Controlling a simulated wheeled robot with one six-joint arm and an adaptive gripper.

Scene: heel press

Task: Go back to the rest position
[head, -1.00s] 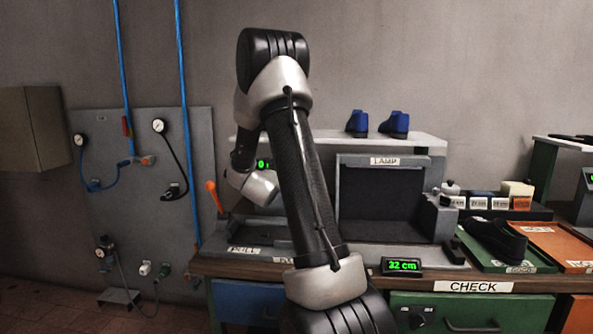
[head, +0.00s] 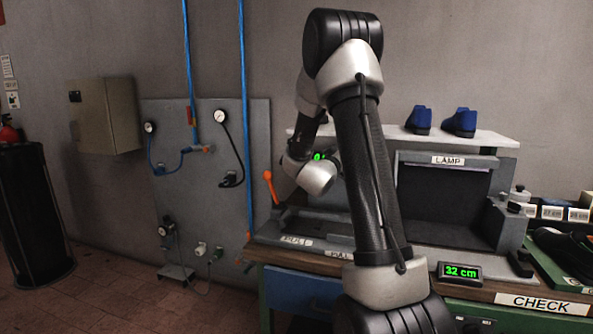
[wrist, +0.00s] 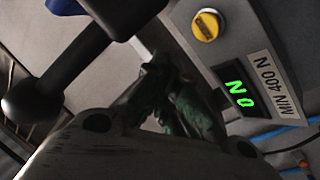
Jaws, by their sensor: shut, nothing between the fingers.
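My arm rises across the middle of the head view and bends down behind itself toward the bench. In the head view my gripper is hidden behind my arm. In the wrist view my gripper (wrist: 180,92) shows dark, blurred fingers close together, with nothing held between them. Next to them is a machine box with a green display (wrist: 240,100) reading 0 N, a yellow knob (wrist: 206,26) and a "MIN 400 N" label. A dark rod with a ball end (wrist: 32,100) is at the left of the wrist view.
The bench carries a lamp box (head: 445,205), a 32 cm display (head: 460,272) and an orange-handled lever (head: 270,187). Two blue shoe pieces (head: 440,120) stand on top. A gauge panel (head: 205,185) is on the wall. A black barrel (head: 35,215) stands at left, with open floor beside it.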

